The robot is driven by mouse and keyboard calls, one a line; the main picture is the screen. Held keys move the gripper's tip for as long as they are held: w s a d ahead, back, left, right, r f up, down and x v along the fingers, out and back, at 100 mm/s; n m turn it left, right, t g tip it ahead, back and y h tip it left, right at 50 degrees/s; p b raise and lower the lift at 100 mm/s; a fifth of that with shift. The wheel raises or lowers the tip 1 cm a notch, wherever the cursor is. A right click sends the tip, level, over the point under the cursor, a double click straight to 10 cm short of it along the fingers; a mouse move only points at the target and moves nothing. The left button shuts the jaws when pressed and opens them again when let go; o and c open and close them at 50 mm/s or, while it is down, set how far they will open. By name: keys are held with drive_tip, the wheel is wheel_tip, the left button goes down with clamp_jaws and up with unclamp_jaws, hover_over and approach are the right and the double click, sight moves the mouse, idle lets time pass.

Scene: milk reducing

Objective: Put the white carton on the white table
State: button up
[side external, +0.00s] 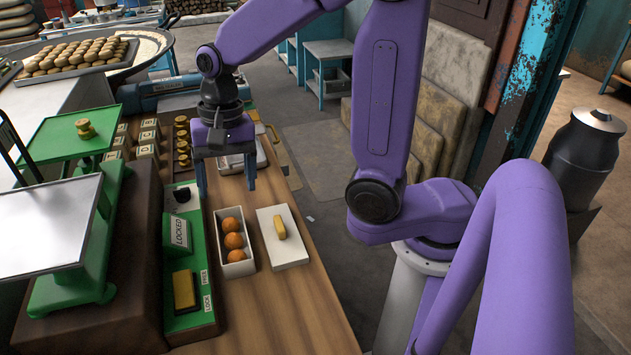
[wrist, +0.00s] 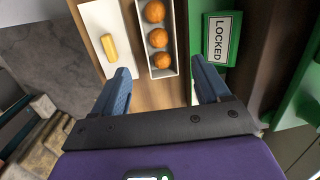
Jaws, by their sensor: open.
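A narrow white open-topped carton (side external: 238,270) holding three orange balls stands on the wooden counter. It also shows in the wrist view (wrist: 164,73), ahead of the space between my fingers. Beside it, to its right in the side view, lies a flat white slab (side external: 292,254) with a yellow bar on it; it also shows in the wrist view (wrist: 121,58). I cannot tell whether this slab is the white table. My gripper (side external: 228,184) is open and empty, fingers down, above the counter behind the carton in the side view. The fingers appear apart from the carton.
A green panel with a LOCKED sign (side external: 178,237) and a yellow block (side external: 184,290) lies left of the carton. A green scale with a pale plate (side external: 45,228) stands further left. A small metal-topped device (side external: 232,163) sits behind my gripper. The counter's front is bare wood.

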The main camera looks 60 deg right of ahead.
drive_tip(key=s+d+n, duration=0.4)
drive_tip(key=s+n, duration=0.5)
drive_tip(key=n, duration=0.1)
drive_tip(key=s+d+f+n+h, duration=0.1)
drive_tip(key=s+d+n, duration=0.3)
drive_tip(key=s+n, duration=0.5)
drive_tip(key=shift+s+f+n, duration=0.15)
drive_tip(key=shift+s+n, duration=0.15)
drive_tip(key=shift+n, duration=0.8)
